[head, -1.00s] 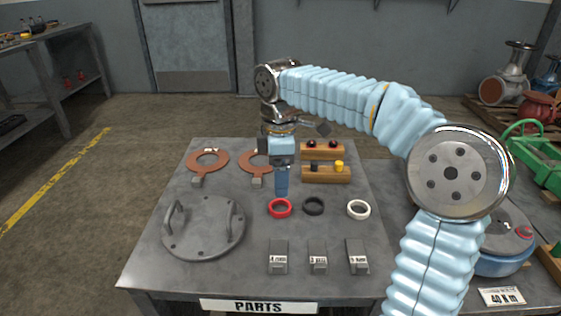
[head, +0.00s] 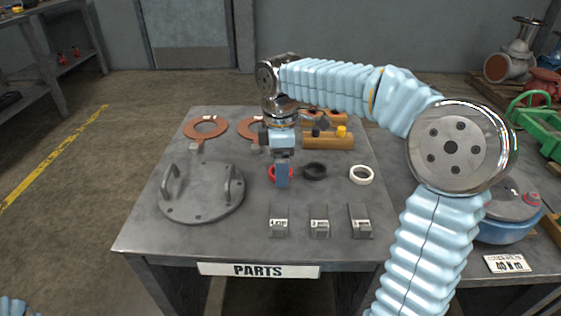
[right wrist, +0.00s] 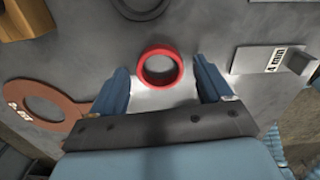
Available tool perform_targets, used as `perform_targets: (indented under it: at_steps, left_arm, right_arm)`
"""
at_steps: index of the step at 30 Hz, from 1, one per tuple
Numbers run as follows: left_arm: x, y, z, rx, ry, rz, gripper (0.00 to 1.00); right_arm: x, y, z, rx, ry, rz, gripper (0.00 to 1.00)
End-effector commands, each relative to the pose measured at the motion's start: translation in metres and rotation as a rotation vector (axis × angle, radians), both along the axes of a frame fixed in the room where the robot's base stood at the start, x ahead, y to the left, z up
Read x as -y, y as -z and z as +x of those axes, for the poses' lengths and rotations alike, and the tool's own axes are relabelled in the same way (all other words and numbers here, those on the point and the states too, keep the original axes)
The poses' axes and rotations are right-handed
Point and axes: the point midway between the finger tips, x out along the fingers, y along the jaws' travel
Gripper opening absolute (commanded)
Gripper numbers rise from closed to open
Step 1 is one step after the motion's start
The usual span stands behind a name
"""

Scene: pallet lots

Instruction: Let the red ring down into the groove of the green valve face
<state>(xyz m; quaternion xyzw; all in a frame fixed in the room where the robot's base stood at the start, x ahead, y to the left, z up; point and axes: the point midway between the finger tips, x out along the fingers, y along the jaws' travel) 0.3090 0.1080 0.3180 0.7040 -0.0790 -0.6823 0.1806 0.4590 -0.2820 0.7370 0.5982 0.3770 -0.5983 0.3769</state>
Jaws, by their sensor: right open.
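The red ring (head: 271,173) lies flat on the parts table, left of a black ring and a white ring. My right gripper (head: 282,184) points down over it and partly hides it in the head view. In the right wrist view, the red ring (right wrist: 160,49) shows between the two blue fingers of my right gripper (right wrist: 160,72), which are open and spread to either side of it. I cannot tell whether they touch it. A green valve body (head: 532,122) stands at the right; its grooved face cannot be made out. My left gripper is not in view.
The black ring (head: 314,171) and white ring (head: 361,175) lie to the right. A grey round cover with handles (head: 201,207) lies at left. Several labelled grey blocks (head: 319,224) stand in front.

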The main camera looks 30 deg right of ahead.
Motion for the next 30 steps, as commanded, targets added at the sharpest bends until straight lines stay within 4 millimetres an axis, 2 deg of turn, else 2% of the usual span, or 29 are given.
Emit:
perform_targets:
  at_steps: [2, 13, 19, 30]
  left_arm:
    - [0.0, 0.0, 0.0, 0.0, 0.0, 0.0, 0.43]
    - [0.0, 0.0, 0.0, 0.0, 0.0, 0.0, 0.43]
    - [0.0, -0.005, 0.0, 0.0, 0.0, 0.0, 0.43]
    - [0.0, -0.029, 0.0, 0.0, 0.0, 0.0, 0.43]
  right_arm:
    - [0.0, 0.0, 0.0, 0.0, 0.0, 0.0, 0.79]
    - [0.0, 0.0, 0.0, 0.0, 0.0, 0.0, 0.23]
    - [0.0, -0.005, 0.0, 0.0, 0.0, 0.0, 0.23]
    - [0.0, -0.031, 0.0, 0.001, -0.001, 0.0, 0.23]
